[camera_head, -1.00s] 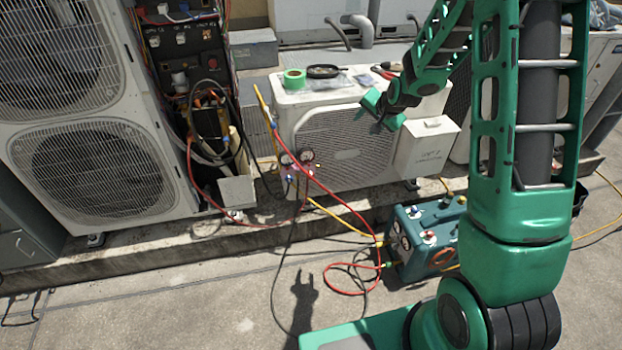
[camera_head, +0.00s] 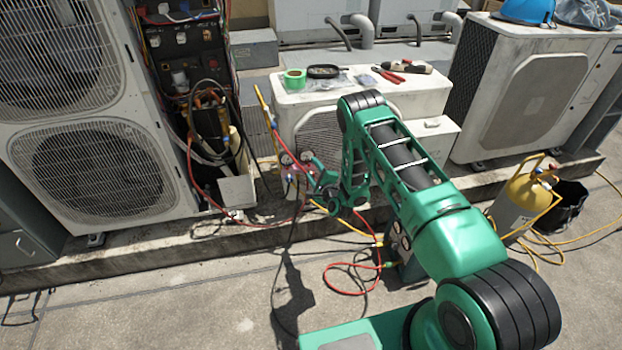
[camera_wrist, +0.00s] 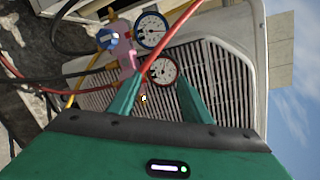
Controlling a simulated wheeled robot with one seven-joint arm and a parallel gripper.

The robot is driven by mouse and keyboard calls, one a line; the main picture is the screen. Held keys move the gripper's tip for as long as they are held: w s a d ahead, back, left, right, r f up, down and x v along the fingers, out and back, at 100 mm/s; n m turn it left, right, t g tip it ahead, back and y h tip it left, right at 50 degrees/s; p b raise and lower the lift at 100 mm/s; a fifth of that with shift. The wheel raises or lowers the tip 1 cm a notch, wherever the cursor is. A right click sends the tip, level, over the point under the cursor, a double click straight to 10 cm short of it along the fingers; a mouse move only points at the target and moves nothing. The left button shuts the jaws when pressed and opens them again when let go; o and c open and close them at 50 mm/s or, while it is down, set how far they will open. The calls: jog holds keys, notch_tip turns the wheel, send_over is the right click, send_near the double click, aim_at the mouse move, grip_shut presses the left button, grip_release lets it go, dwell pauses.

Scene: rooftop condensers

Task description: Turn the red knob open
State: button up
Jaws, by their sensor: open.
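The gauge manifold (camera_head: 286,159) hangs on hoses in front of the middle condenser unit. In the wrist view its pinkish body (camera_wrist: 124,52) carries a blue knob (camera_wrist: 107,38). A blue-rimmed gauge (camera_wrist: 152,28) and a red-rimmed gauge (camera_wrist: 162,71) sit beside the body. I cannot make out the red knob; my left finger may cover it. My gripper (camera_wrist: 160,80) is open, its fingers apart on either side of the red-rimmed gauge in the picture. In the head view my gripper (camera_head: 316,172) is close to the manifold; contact cannot be told.
Red and yellow hoses (camera_head: 350,272) run from the manifold to the ground. A yellow cylinder (camera_head: 526,192) stands at the right.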

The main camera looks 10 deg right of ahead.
jog(key=s+f+m+t+h, duration=0.2)
jog(key=s+f+m, duration=0.35)
jog(key=f, duration=0.25)
jog(key=w, duration=1)
jog(key=shift+w+d+f, duration=0.1)
jog(key=shift+d+f, duration=0.1)
jog(key=shift+d, duration=0.1)
jog(key=c, duration=1)
